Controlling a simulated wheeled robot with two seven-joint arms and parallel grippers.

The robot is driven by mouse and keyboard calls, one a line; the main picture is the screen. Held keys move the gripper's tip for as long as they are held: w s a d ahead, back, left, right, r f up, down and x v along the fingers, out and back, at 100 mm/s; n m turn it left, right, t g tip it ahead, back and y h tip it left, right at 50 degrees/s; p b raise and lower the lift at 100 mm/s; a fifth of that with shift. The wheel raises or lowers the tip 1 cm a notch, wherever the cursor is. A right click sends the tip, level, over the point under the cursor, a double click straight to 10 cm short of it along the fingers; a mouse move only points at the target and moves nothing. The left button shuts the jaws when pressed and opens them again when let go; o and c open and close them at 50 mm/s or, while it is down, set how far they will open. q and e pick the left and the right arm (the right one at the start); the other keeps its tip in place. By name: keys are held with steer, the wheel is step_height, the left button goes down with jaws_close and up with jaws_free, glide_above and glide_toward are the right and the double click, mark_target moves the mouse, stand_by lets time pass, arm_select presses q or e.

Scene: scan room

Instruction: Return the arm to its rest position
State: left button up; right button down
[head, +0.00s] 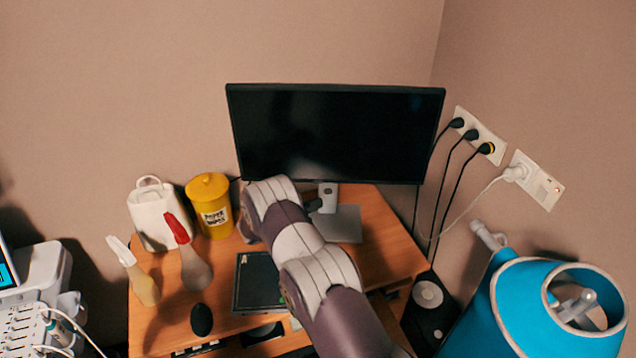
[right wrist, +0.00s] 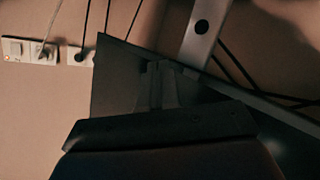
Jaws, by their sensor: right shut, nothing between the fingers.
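My right arm (head: 315,265) comes in from the bottom of the head view and reaches over the wooden desk, its far end bent in front of the monitor. My right gripper (right wrist: 158,72) shows in the right wrist view, shut and empty, with its fingertips in front of the dark monitor panel. I cannot tell whether they touch it. In the head view the gripper is mostly hidden by the arm. The monitor (head: 340,130) stands upright at the back of the desk (head: 385,235). My left gripper is not in view.
A yellow canister (head: 211,212), a white jug (head: 152,222) and two spray bottles (head: 142,285) stand left on the desk. A black mouse (head: 201,320) and a dark flat pad (head: 257,285) lie at the front. Cables hang from wall outlets (head: 480,135).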

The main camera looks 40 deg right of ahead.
stand_by(0.3)
steer(key=w+a+f+n+t+y, duration=0.2)
steer(key=w+a+f+t+y, duration=0.15)
steer(key=a+f+y, duration=0.3)
steer(key=s+a+r+n+y, duration=0.1)
steer(key=s+a+n+y, duration=0.15)
steer(key=a, duration=0.35)
steer(key=s+a+r+n+y, duration=0.1)
steer(key=s+a+r+y, duration=0.2)
steer(key=a, duration=0.4)
steer(key=s+a+r+n+g, duration=0.1)
steer(key=s+a+r+n, duration=0.1)
steer(key=s+r, duration=0.3)
steer(key=s+a+r+n+g+y, duration=0.1)
steer(key=s+a+r, duration=0.2)
steer(key=s, duration=0.8)
steer(key=s+a+r+n+g+y, duration=0.1)
steer(key=s+a+r+n+g, duration=0.1)
steer(key=s+r, duration=0.5)
steer(key=shift+s+a+r+n, duration=0.3)
steer(key=shift+s+a+n, duration=0.05)
steer(key=shift+s, duration=0.1)
